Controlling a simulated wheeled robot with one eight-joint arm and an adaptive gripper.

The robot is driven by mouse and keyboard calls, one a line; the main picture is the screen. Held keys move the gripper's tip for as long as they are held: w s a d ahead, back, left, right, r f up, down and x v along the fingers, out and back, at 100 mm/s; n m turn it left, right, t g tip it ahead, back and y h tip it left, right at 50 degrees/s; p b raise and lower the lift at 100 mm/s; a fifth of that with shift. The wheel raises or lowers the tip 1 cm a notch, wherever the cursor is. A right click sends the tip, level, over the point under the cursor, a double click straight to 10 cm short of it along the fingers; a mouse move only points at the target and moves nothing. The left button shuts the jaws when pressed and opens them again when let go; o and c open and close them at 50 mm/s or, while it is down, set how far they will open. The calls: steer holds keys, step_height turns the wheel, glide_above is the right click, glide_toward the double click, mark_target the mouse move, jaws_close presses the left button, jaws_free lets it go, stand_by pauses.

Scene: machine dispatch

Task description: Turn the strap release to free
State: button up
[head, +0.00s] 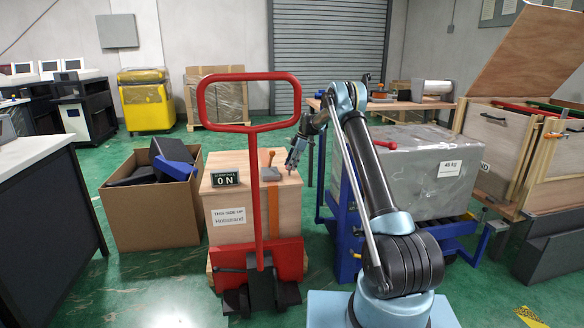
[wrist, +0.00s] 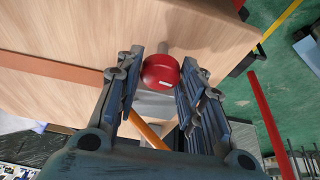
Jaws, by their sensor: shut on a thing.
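A red knob (wrist: 162,72) on a short grey stem stands at the top of a wooden crate (head: 229,190); it looks like the strap release. My gripper (wrist: 161,76) is shut on the knob, with one finger on each side of it. In the head view my gripper (head: 290,172) reaches down over the crate's right top edge and mostly hides the knob. An orange strap (head: 273,212) runs down the crate's front. A grey block (head: 271,174) with an upright orange lever (head: 271,158) sits on top, just left of my gripper.
A small display (head: 225,178) on the crate reads "0 N". A red pallet-truck handle (head: 256,150) stands in front of the crate. A cardboard box (head: 150,213) is at left; a grey load marked 46 kg (head: 415,185) is at right. Green floor shows between them.

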steer(key=shift+w+a+n+g+h, duration=0.15)
steer(key=shift+n+g, duration=0.15)
steer(key=shift+n, duration=0.7)
steer(key=shift+a+n+g+h, duration=0.15)
steer(key=shift+n+g, duration=0.15)
steer(key=shift+n, duration=0.7)
steer(key=o, duration=1)
steer(key=shift+f, duration=0.1)
steer(key=shift+o, duration=0.2)
steer(key=shift+d, duration=0.1)
steer(key=shift+r, duration=0.2)
steer(key=v, duration=1.1)
steer(key=shift+w+r, duration=0.2)
steer(key=shift+w, duration=0.1)
steer(key=shift+d+r, duration=0.1)
